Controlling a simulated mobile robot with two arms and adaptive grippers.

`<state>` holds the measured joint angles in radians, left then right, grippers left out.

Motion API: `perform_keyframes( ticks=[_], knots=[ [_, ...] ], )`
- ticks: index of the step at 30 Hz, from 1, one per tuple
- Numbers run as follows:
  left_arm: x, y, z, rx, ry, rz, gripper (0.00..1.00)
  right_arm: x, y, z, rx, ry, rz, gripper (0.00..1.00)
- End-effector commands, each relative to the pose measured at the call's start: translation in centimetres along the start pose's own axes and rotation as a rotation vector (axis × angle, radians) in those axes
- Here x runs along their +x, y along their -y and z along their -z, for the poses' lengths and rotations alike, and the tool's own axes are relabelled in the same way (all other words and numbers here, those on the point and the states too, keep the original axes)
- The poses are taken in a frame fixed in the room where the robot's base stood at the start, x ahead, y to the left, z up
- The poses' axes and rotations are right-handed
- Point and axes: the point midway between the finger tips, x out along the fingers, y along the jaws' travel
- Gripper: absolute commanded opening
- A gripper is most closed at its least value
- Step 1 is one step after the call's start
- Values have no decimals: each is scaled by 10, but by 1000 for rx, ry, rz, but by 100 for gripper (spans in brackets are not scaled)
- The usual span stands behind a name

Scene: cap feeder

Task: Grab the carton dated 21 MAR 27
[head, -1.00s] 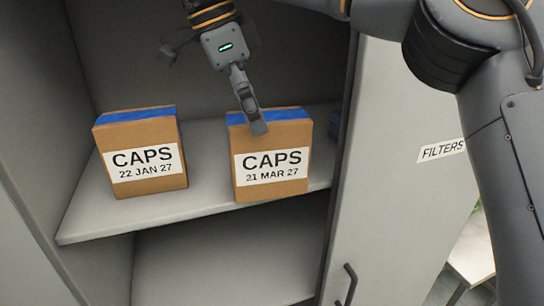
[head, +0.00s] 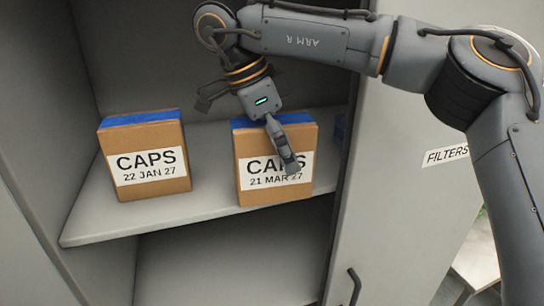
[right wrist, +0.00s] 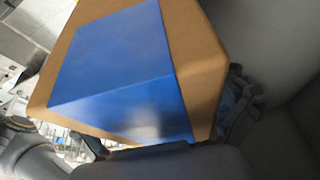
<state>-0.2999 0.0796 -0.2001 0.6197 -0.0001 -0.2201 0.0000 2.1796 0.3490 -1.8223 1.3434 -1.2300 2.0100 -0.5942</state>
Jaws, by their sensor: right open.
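The carton labelled CAPS 21 MAR 27 (head: 248,192) stands upright on the shelf, brown with blue tape along its top. My right gripper (head: 284,150) is open at this carton, with one finger in front of its face, covering part of the label. My left gripper is not in view.
A similar carton labelled CAPS 22 JAN 27 (head: 150,190) stands to the left on the same shelf (head: 215,212), with a gap between. A bluish thing (head: 340,127) is partly hidden at the right. A cabinet door labelled FILTERS (head: 400,200) flanks the right side.

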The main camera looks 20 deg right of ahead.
Motion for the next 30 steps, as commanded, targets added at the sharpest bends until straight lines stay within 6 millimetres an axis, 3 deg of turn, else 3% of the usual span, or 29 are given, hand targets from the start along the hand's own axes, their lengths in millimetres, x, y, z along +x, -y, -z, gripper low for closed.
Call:
perform_keyframes(
  ticks=[11,20,30],
  knots=[
    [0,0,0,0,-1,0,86,3,0,-1,-1,0,-1,97],
    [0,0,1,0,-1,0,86,4,0,-2,-2,-1,-3,40],
    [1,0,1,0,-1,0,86,6,-1,-3,-5,-4,-8,36]
  ],
)
